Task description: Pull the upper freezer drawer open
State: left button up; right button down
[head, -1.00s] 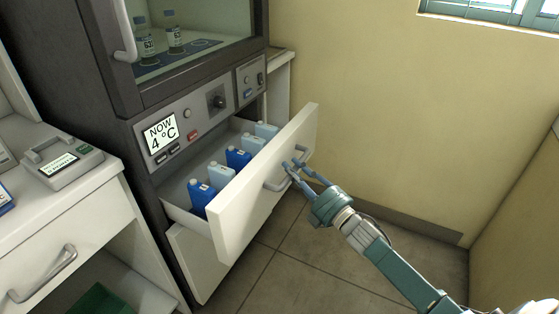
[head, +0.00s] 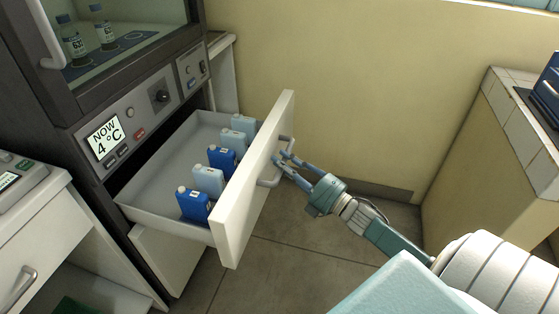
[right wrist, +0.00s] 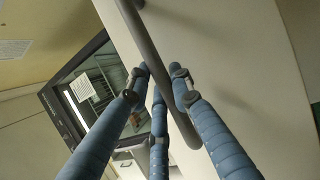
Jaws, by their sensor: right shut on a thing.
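The upper freezer drawer (head: 236,212) stands well out from the cabinet in the head view, with its white front toward the right. Its inside is open to view. My right gripper (head: 281,159) is at the drawer's grey bar handle (head: 268,182) and is shut on it. In the right wrist view my blue fingers (right wrist: 160,85) lie on both sides of the handle bar (right wrist: 158,75). My left gripper is not in view.
Several dark and light blue bottles (head: 193,204) stand in the drawer. A lower drawer front (head: 170,262) sits below it. A white counter (head: 30,215) is at left, a tiled counter (head: 490,130) at right. Floor (head: 285,275) in front is clear.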

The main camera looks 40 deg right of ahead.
jog(key=shift+s+a+f, duration=0.1)
jog(key=shift+f, duration=0.1)
jog(key=c, duration=1.5)
grip_release()
jog(key=shift+r, duration=0.1)
jog(key=shift+c, duration=0.2)
jog(key=shift+s, duration=0.15)
jog(key=v, duration=1.1)
jog(key=shift+s, duration=0.3)
